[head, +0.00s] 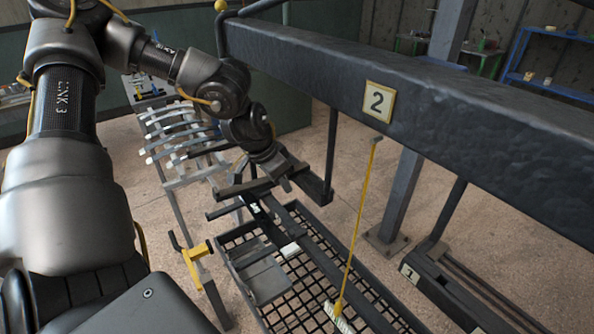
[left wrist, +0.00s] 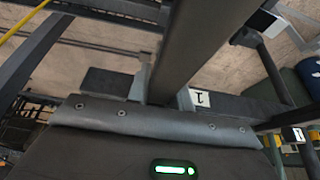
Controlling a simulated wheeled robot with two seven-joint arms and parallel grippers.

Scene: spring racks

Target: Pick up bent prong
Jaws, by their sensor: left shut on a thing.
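My left gripper (head: 272,176) reaches down beside the big dark beam (head: 400,85) marked 2, above the wire-mesh tray (head: 322,262). It is shut on a dark grey bar, which I take for the bent prong. In the left wrist view this bar (left wrist: 203,40) runs up and away from between the dark jaws. Its bend cannot be made out there. In the head view the bar is hard to tell from the dark fingers and nearby bars. My right gripper is not in view.
A grey post (head: 400,200) stands at right. Floor between is bare.

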